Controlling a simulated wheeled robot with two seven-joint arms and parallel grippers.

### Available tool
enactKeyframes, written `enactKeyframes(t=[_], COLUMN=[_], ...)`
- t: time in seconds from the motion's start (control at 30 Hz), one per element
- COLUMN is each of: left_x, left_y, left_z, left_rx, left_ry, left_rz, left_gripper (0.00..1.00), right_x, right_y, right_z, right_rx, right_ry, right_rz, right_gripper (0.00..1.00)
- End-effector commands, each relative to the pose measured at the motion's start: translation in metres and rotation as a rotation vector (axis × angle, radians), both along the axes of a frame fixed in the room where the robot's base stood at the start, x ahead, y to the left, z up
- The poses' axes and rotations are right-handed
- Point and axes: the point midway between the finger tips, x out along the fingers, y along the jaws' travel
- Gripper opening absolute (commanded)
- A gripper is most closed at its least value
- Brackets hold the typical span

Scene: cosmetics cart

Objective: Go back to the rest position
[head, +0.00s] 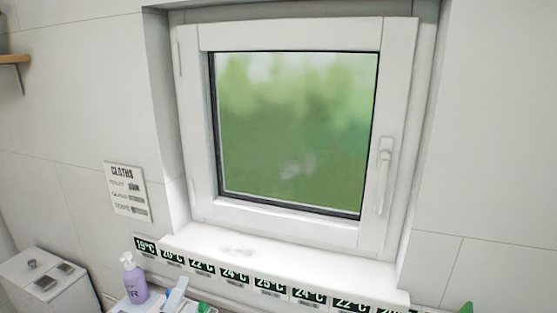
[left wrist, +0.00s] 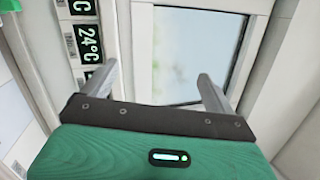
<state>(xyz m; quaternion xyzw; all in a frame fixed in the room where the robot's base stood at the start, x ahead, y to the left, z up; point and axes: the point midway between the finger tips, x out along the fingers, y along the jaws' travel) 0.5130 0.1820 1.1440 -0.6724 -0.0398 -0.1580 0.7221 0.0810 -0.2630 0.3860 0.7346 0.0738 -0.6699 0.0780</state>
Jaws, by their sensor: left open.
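My left gripper (left wrist: 157,80) shows in the left wrist view, with a green body and two grey fingers. The fingers are spread apart, with nothing between them. Beyond them are the white window frame and the pane. In the head view no gripper can be made out clearly. A small green piece (head: 467,307) shows at the bottom edge on the right, too little to tell what it is. My right gripper cannot be seen.
A closed window (head: 295,130) with a handle (head: 384,160) is set in the tiled wall. Temperature labels (head: 235,276) run along the sill (head: 270,255). A purple pump bottle (head: 134,280) stands lower left, near a white box (head: 45,280). A cloths sign (head: 127,190) hangs on the wall.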

Motion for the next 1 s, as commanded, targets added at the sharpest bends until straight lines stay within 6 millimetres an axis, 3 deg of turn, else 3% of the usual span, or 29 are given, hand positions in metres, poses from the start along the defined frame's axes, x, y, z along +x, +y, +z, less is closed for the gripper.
enactKeyframes(t=[0.1, 0.27, 0.4, 0.5, 0.7, 0.87, 0.9, 1.0], left_x=[-0.01, -0.041, -0.087, -0.122, -0.185, -0.231, -0.237, -0.226], left_y=[0.028, 0.054, 0.063, 0.063, 0.056, 0.048, 0.047, 0.046], left_z=[-0.045, -0.113, -0.169, -0.199, -0.234, -0.249, -0.255, -0.283], left_rx=[-0.262, -0.606, -0.877, -1.028, -1.229, -1.339, -1.354, -1.343], left_ry=[0.237, 0.552, 0.815, 0.974, 1.21, 1.361, 1.387, 1.387], left_rz=[0.096, 0.25, 0.41, 0.524, 0.72, 0.869, 0.897, 0.897], left_gripper=[0.9, 0.9, 0.9, 0.9, 0.9, 0.9, 0.9, 0.9], right_x=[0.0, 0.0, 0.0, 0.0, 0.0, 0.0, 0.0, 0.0], right_y=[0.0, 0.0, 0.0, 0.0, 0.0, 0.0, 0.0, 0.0], right_z=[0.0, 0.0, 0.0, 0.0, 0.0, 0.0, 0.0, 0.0], right_rx=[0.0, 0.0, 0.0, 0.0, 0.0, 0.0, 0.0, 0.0], right_ry=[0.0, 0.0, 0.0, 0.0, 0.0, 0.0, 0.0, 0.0], right_rz=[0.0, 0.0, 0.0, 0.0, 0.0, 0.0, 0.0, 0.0], right_gripper=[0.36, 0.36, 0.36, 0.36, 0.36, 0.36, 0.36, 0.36])
